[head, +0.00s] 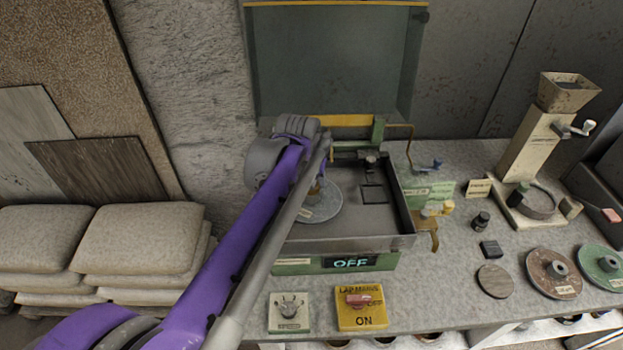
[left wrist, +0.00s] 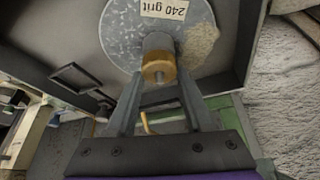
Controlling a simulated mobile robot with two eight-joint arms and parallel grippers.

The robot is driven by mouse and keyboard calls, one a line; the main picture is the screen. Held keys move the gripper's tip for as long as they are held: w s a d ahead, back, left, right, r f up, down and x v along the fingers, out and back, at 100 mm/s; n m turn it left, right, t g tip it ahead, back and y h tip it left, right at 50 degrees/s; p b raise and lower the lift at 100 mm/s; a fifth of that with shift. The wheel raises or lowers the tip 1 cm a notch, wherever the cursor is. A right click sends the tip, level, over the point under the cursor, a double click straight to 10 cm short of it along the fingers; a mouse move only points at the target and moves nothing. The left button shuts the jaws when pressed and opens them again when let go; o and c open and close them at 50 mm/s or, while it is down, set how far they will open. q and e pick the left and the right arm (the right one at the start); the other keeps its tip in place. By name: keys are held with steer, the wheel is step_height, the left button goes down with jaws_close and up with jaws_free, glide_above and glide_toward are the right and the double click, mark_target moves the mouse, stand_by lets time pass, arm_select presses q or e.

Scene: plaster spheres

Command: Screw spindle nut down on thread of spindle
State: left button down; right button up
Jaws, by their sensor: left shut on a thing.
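The grey lap disc (head: 328,208) lies in the open tray of the machine. In the left wrist view the disc (left wrist: 118,48) carries a "240 grit" label and a grey hub (left wrist: 158,42) at its middle. The brass spindle nut (left wrist: 158,68) is against the hub, in line with it. My left gripper (left wrist: 158,82) is shut on the nut, one finger on each side. In the head view my left arm covers most of the nut and gripper. The spindle thread is hidden, so I cannot tell how far the nut is on it. My right gripper is not in view.
The tray wall (head: 345,244) surrounds the disc, with a raised clear lid (head: 333,60) behind. An "OFF" panel (head: 350,262) and a yellow switch box (head: 361,308) are in front. Loose discs (head: 553,273) lie at the right, near a hopper stand (head: 535,150).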

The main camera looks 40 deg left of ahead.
arm_select(q)
steer(key=m+h, duration=0.1)
steer(key=m, duration=0.3)
steer(key=shift+a+h, duration=0.1)
steer(key=shift+h, duration=0.2)
steer(key=m+h, duration=0.2)
steer(key=m, duration=0.5)
steer(key=m+g+h, duration=0.1)
steer(key=m, duration=0.1)
steer(key=shift+m+h, duration=0.3)
steer(key=m+g+h, duration=0.1)
steer(key=m, duration=0.2)
steer(key=shift+m+p, duration=0.3)
steer(key=shift+c, duration=1)
jaws_free()
steer(key=c, duration=0.3)
